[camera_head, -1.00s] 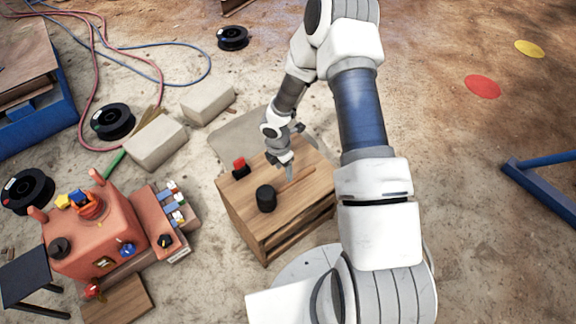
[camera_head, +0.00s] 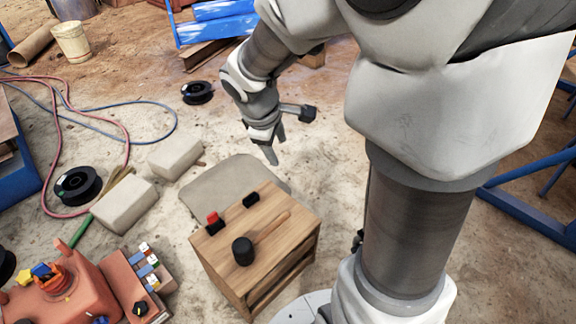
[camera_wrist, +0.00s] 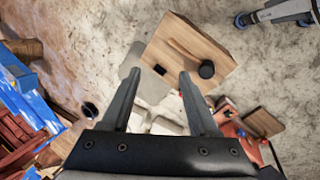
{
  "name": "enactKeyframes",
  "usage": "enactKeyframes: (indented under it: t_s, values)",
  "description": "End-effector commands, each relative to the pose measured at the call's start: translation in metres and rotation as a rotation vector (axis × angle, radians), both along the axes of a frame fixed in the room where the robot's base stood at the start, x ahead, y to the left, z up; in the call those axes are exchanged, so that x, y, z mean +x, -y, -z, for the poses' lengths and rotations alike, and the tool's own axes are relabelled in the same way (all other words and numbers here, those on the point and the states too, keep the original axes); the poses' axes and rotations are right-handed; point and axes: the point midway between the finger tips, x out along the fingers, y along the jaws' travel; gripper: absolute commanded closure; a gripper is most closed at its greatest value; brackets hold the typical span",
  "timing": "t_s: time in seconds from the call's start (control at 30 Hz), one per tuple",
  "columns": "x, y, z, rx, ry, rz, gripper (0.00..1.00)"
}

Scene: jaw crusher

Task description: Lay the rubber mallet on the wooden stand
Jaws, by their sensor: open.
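The rubber mallet, with a black head (camera_head: 243,251) and a light wooden handle (camera_head: 272,226), lies on top of the wooden stand (camera_head: 225,262). The handle points to the back right, across the stand's top. My gripper (camera_head: 274,150) is above and behind the stand, clear of the mallet. In the wrist view, my gripper (camera_wrist: 155,95) has its two fingers wide apart with nothing between them. The mallet's black head (camera_wrist: 206,69) and the stand (camera_wrist: 212,45) also show there, beyond the fingertips.
A small black block (camera_head: 251,200) and a red-topped black item (camera_head: 214,222) share the stand's top. A grey flat slab (camera_head: 215,190) lies behind the stand. Pale blocks (camera_head: 124,204) and an orange machine (camera_head: 80,293) are to the left.

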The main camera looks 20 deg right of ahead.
Motion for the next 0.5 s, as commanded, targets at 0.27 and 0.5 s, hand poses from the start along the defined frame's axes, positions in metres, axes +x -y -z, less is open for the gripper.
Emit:
enactKeyframes:
  t_s: [0.27, 0.5]
  values:
    - [-0.060, -0.009, -0.064, 0.148, 0.162, 0.298, 0.39]
    - [-0.114, -0.023, -0.097, 0.332, 0.274, 0.531, 0.39]
